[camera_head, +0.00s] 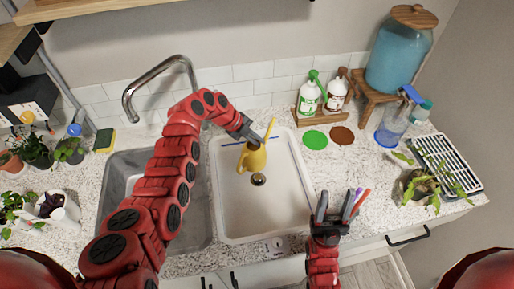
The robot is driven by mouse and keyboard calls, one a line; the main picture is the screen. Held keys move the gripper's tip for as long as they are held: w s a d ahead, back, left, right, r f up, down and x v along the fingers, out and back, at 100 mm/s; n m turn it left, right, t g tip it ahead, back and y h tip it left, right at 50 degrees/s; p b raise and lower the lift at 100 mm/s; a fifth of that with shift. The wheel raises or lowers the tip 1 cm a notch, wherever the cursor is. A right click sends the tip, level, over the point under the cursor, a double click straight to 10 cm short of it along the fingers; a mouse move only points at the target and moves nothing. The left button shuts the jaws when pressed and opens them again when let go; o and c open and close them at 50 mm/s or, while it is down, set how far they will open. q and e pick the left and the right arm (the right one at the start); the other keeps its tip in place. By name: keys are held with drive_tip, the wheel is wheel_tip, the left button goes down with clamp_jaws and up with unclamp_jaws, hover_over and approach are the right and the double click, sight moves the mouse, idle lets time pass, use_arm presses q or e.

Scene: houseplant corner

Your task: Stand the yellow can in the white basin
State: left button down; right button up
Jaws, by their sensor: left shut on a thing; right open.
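The yellow can (252,160) is in the upper part of the white basin (227,225), its thin spout pointing up and to the right. My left gripper (250,138) reaches in from the left and is shut on the can at its top. The gripper hides part of the can's top. The can looks close to upright, over the basin just behind the drain. I cannot tell whether its base touches the basin floor. My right gripper (334,207) is open and empty near the basin's front right corner.
A grey sink (125,185) lies left of the basin, with a curved tap (150,78) behind. Purple and orange handles (360,201) stand beside my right gripper. Two bottles (309,97) in a wooden holder, a green disc (315,140) and a brown disc (342,135) are at the right.

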sight(257, 148)
use_arm(q)
drive_tip(key=shift+w+a, duration=0.1)
drive_tip(key=shift+w, duration=0.25)
wheel_tip(257, 148, down, 2)
drive_tip(key=shift+f, duration=0.2)
drive_tip(key=shift+f+b, duration=0.4)
drive_tip(key=shift+f, duration=0.1)
drive_tip(key=c, duration=1)
unclamp_jaws()
